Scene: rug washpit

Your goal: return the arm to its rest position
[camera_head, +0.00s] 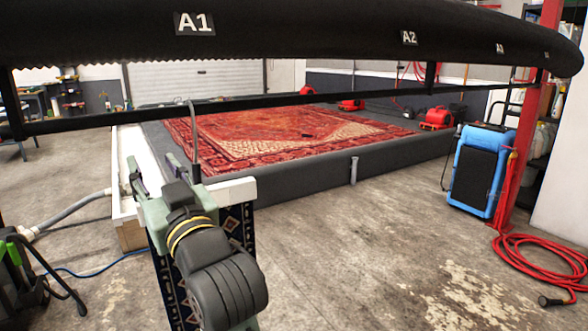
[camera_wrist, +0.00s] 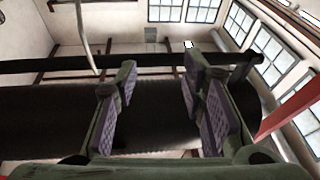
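My gripper (camera_head: 153,172) is in the lower left of the head view, at the end of my arm, with its fingers pointing up and away. In the wrist view its two green fingers with purple pads (camera_wrist: 160,88) stand well apart. Nothing shows between them except the background, so the gripper is open and empty. In the head view it overlaps the white ledge (camera_head: 230,192) at the pit's near corner. I cannot tell how far apart they are. The wrist view looks upward past the dark roller (camera_wrist: 50,118) to the ceiling and windows.
A black roller (camera_head: 300,35) labelled A1 and A2 spans overhead, with a thin bar below. A red rug (camera_head: 265,135) lies in the grey-rimmed pit. A patterned dark rug (camera_head: 240,225) hangs beside my arm. A blue machine (camera_head: 478,170) and red hose (camera_head: 535,255) are right. The front floor is clear.

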